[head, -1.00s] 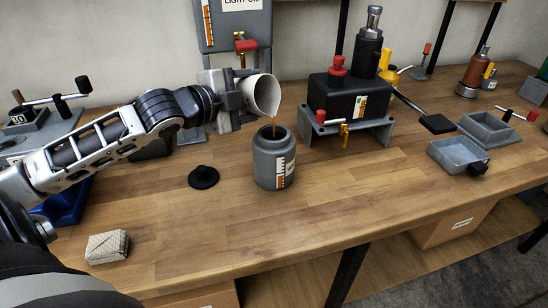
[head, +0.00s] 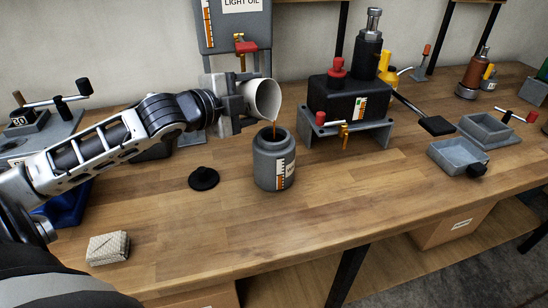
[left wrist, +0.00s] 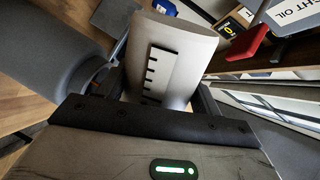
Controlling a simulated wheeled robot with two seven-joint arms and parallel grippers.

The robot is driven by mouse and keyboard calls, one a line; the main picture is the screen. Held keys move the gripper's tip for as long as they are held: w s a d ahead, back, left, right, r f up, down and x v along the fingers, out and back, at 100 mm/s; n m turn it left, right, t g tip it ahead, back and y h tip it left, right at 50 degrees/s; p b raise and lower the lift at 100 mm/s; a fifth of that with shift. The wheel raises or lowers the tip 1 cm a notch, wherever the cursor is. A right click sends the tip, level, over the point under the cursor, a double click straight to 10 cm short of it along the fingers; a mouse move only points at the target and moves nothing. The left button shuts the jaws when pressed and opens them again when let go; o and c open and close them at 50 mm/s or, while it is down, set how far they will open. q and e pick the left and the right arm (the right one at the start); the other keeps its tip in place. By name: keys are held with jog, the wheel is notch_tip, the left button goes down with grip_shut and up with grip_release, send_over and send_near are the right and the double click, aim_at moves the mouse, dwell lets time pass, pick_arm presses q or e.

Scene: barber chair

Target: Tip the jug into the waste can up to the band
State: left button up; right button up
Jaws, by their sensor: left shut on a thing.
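My left gripper (head: 238,104) is shut on the pale jug (head: 264,99) and holds it tilted, mouth down to the right, above the waste can. A thin brown stream runs from the jug's lip into the can's open mouth. The grey waste can (head: 267,165) stands upright on the bench, with a white and orange scale strip on its front. The liquid level inside the can is hidden. In the left wrist view the jug (left wrist: 185,50) shows a black graduated scale, and the can (left wrist: 45,70) is at the left. My right gripper is not in view.
A black lid (head: 203,178) lies left of the can. A light oil tank (head: 236,25) with a red-handled tap is behind the jug. A black device on a grey stand (head: 388,130) is to the right. A folded cloth-like block (head: 108,247) lies front left. The bench front is clear.

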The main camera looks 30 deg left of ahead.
pick_arm(q)
jog(key=shift+a+r+n+h+p, duration=0.25)
jog(key=shift+n+p, duration=0.4)
jog(key=shift+p, duration=0.35)
jog(key=shift+a+r+n+h+p, duration=0.15)
jog(key=shift+r+n+p, duration=0.2)
jog(key=shift+n+p, duration=0.45)
jog(key=shift+a+r+n+t+h, duration=0.15)
jog(key=shift+n+h, duration=0.1)
jog(key=shift+n, duration=0.4)
jog(key=shift+d+r+n+t+h, duration=0.15)
jog(key=shift+n+h, duration=0.1)
jog(key=shift+n, duration=0.35)
jog(key=n, duration=0.3)
jog(key=shift+d+h, duration=0.1)
jog(key=shift+h, duration=0.3)
jog(key=n, duration=0.1)
jog(key=d+n+t, duration=0.1)
jog(key=n, duration=0.1)
jog(key=shift+f+h, duration=0.3)
jog(key=shift+r, duration=0.1)
